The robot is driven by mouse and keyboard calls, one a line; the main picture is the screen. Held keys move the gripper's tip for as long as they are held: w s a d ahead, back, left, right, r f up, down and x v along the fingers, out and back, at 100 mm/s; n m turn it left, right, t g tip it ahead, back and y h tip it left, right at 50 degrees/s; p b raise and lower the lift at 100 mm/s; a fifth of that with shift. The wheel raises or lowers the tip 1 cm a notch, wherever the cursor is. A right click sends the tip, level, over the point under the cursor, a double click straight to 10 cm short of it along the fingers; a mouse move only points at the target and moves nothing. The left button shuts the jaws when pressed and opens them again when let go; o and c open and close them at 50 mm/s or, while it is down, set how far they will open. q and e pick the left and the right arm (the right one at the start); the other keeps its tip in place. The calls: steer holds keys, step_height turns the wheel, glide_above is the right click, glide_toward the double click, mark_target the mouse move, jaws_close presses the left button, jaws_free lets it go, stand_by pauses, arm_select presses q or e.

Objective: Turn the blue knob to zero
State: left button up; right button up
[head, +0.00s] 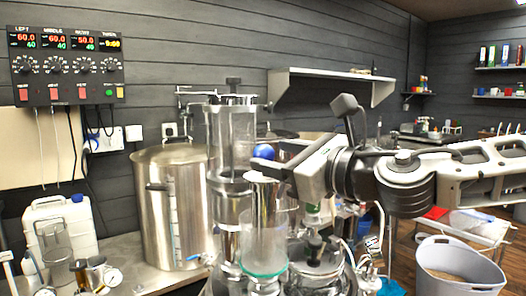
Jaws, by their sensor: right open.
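A round blue knob (264,151) shows in the middle of the head view, just right of a tall clear glass cylinder (232,135). My right gripper (270,164) comes in from the right, with its fingers pointing left and open. A dark finger lies just below and right of the knob in the picture. I cannot tell whether it touches the knob or is only in front of it. The knob's mount and any scale or pointer are hidden or too small to read. My left gripper is not in view.
A large steel pot (171,210) stands on the bench to the left. A clear vessel with a steel upper part (264,235) stands below the gripper. A control panel (66,66) with several black dials hangs on the wall. A grey bin (455,272) stands at lower right.

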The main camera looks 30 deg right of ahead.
mark_target(271, 155)
steer(key=shift+x, duration=1.85)
steer(key=shift+a, duration=0.1)
steer(key=c, duration=1)
steer(key=shift+o, duration=0.2)
